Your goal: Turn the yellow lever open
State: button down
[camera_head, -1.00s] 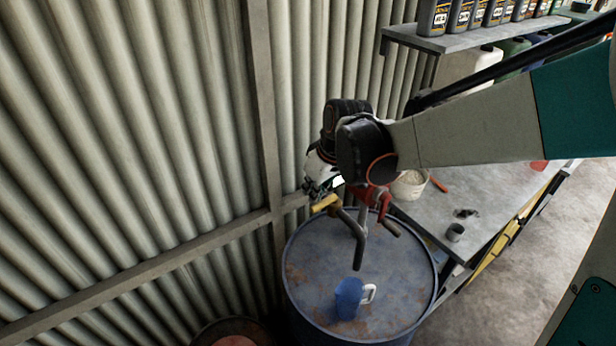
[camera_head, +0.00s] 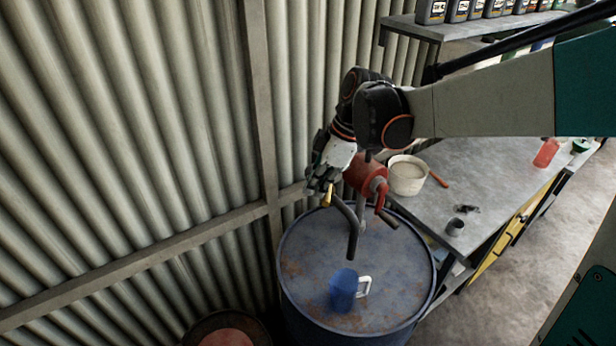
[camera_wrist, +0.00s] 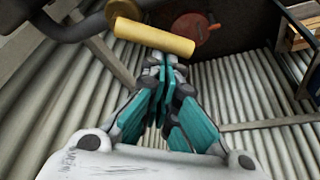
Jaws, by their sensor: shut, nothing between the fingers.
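The yellow lever (camera_head: 328,196) is a short yellow grip on a dark metal pump pipe above a blue drum. In the wrist view the yellow lever (camera_wrist: 152,38) lies across the picture just beyond my fingertips. My gripper (camera_head: 319,184) is at the lever, at its upper left in the head view. In the wrist view my gripper (camera_wrist: 163,62) has its fingers together, with nothing between them. Its tips are close against the lever's near side; I cannot tell whether they touch. The red pump body (camera_head: 366,175) stands right of the gripper, partly hidden by my wrist.
A blue jug (camera_head: 343,291) with a white handle stands on the drum top (camera_head: 300,262) under the spout. A corrugated wall (camera_head: 150,130) rises close on the left. A bench (camera_head: 490,185) with a white bucket (camera_head: 406,176) is at the right.

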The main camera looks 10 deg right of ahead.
jog(key=d+n+b, duration=0.1)
jog(key=n, duration=0.1)
jog(key=s+d+n+g, duration=0.1)
jog(key=n, duration=0.1)
jog(key=shift+d+n+g+b, duration=0.2)
jog(key=shift+n+g+b, duration=0.1)
jog(key=shift+n+b, duration=0.1)
jog(key=shift+s, duration=0.1)
jog(key=shift+w, duration=0.85)
jog(key=shift+a, duration=0.15)
notch_tip(320, 180, up, 10)
dwell(0.3)
